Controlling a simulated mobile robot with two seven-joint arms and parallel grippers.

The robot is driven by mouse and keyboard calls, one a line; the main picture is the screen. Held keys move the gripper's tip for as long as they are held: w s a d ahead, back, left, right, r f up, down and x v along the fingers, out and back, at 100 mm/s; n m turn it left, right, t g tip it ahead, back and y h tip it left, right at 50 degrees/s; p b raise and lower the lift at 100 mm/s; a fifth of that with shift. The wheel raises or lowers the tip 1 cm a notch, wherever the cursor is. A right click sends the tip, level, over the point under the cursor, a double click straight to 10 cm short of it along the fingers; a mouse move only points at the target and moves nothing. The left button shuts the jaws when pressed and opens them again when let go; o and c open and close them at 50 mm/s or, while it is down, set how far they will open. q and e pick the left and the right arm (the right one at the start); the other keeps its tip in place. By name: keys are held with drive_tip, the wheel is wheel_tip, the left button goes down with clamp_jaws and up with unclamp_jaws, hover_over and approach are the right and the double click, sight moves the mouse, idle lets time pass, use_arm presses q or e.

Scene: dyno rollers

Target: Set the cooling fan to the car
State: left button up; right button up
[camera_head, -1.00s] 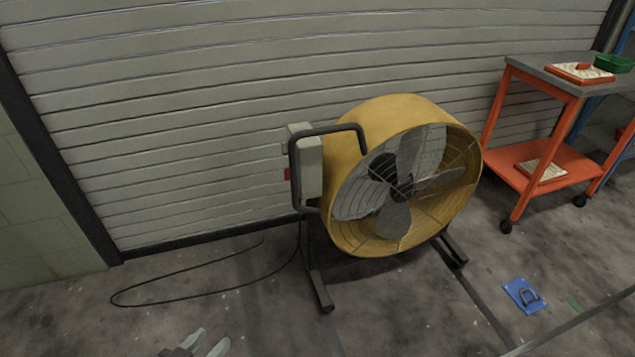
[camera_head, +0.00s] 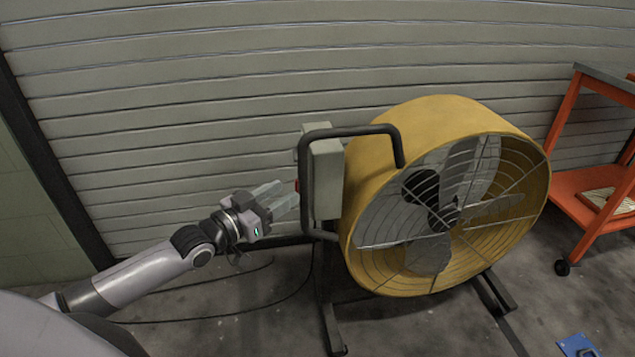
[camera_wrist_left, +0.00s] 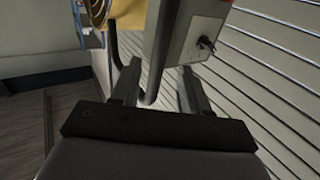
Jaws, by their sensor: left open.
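The yellow drum cooling fan (camera_head: 440,115) stands on a dark wheeled frame in front of the shutter. A grey control box (camera_head: 327,178) is on its left side, with a black bent-tube handle (camera_head: 352,131) beside it. My left gripper (camera_head: 282,197) is open and empty, pointing at the box just left of it. In the left wrist view the gripper (camera_wrist_left: 158,90) has its two fingers spread, with the handle's lower bend (camera_wrist_left: 149,97) between them in the picture. The box (camera_wrist_left: 200,38) shows a small dark switch. I cannot tell whether anything touches. No car is in view.
A ribbed shutter (camera_head: 180,120) closes the back. An orange cart (camera_head: 568,185) stands at the right. A dark cable (camera_head: 200,314) lies on the floor at the left. A blue plate (camera_head: 577,346) lies on the floor at the lower right.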

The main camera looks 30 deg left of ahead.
sight(300, 184)
use_arm(q)
drive_tip(key=shift+b+x, duration=0.8)
drive_tip(key=shift+x, duration=2.6)
clamp_jaws()
